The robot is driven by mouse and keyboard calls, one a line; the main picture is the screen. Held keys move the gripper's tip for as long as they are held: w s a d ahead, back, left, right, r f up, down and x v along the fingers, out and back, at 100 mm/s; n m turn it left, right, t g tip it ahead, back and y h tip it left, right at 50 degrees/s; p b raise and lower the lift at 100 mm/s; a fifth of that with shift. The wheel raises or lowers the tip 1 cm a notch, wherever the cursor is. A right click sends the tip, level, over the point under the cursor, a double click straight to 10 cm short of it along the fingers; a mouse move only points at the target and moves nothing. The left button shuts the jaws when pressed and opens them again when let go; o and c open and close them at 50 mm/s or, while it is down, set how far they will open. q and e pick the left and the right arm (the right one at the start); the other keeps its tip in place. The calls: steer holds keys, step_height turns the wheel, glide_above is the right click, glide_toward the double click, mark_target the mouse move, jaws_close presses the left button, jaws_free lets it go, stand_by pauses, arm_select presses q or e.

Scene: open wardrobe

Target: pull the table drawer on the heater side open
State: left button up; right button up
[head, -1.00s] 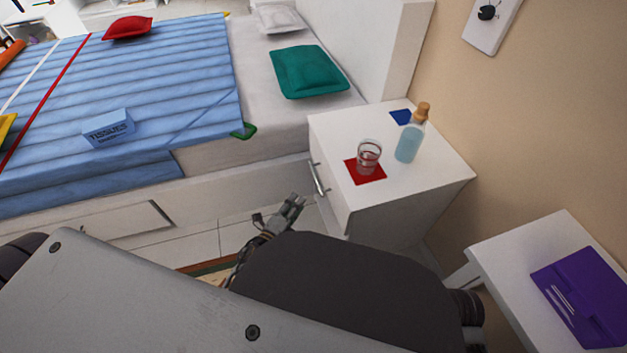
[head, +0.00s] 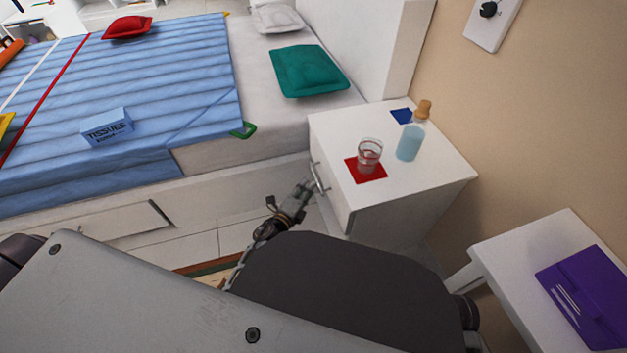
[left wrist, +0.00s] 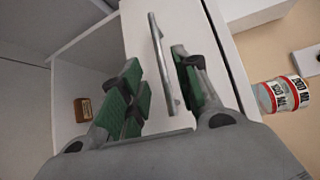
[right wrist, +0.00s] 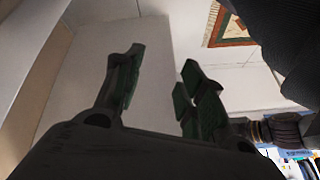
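The white bedside table (head: 400,215) stands right of the bed in the head view. Its drawer front (head: 334,205) faces left, looks shut, and carries a metal bar handle (head: 317,176). My left gripper (head: 305,190) is at this handle. In the left wrist view, the handle (left wrist: 157,55) lies between the spread fingers of my left gripper (left wrist: 160,80); I cannot make out firm contact with either finger. My right gripper (right wrist: 158,70) is open and empty in the right wrist view, facing a pale surface. No heater is recognisable.
The bed (head: 270,145) stands to the left. A white side table (head: 505,250) with a purple case (head: 590,295) is at right.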

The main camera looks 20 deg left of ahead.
arm_select(q)
steer(key=b+x, duration=0.1)
steer(key=x, duration=0.5)
arm_select(e)
steer(key=shift+a+f, duration=0.2)
steer(key=shift+f, duration=0.55)
steer(key=shift+a+f, duration=0.15)
steer(key=shift+f, duration=0.6)
arm_select(q)
steer(key=shift+w, duration=0.1)
arm_select(e)
steer(key=shift+s, duration=0.1)
arm_select(q)
steer(key=c, duration=0.7)
jaws_close()
arm_select(e)
steer(key=shift+d+r, duration=0.15)
steer(key=shift+r, duration=0.1)
steer(key=shift+w+r+t, duration=0.1)
steer(key=shift+w+t, duration=0.2)
